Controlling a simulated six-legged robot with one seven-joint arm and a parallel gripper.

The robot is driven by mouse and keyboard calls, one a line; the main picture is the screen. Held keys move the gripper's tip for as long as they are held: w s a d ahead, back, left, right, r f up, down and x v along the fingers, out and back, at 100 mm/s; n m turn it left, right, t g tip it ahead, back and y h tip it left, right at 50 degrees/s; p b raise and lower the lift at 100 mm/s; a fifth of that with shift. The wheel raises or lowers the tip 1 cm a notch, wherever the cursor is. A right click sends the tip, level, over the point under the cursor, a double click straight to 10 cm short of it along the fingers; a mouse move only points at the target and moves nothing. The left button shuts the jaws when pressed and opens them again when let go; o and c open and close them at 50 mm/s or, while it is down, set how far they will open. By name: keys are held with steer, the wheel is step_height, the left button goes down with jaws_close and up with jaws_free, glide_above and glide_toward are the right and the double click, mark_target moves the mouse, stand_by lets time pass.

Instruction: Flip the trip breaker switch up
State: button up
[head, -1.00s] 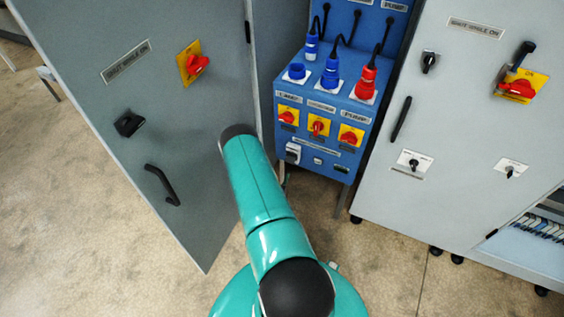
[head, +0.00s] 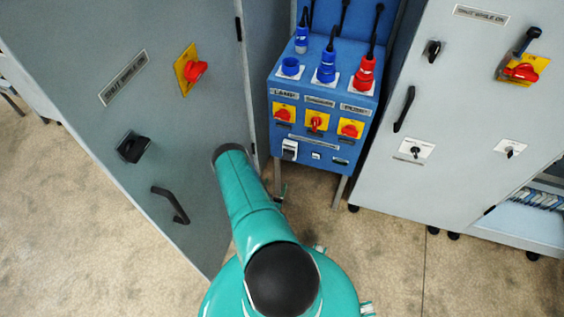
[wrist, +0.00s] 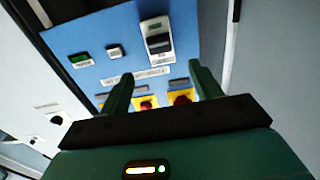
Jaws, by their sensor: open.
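The trip breaker (head: 290,150) is a small white-and-grey module at the lower left of the blue panel (head: 277,148). In the wrist view, which shows the panel upside down, the breaker (wrist: 157,40) has a dark window and a pale casing. I cannot tell its lever position. My gripper (wrist: 160,70) is open and empty, with its two green fingers pointing toward the panel. The breaker appears between and beyond the fingertips, with no visible contact. In the head view my arm hides most of the gripper.
Red-on-yellow rotary switches (head: 283,114) and plugged connectors (head: 326,69) sit above the breaker. A grey cabinet door (head: 90,60) stands close on the left and a light-grey cabinet (head: 450,110) on the right. Open floor (head: 380,260) lies in front.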

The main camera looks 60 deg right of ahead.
mark_target(288, 157)
steer(key=w+d, duration=0.1)
steer(key=d, duration=1.2)
steer(key=shift+w, duration=0.25)
steer(key=shift+r, duration=0.1)
steer(key=c, duration=1)
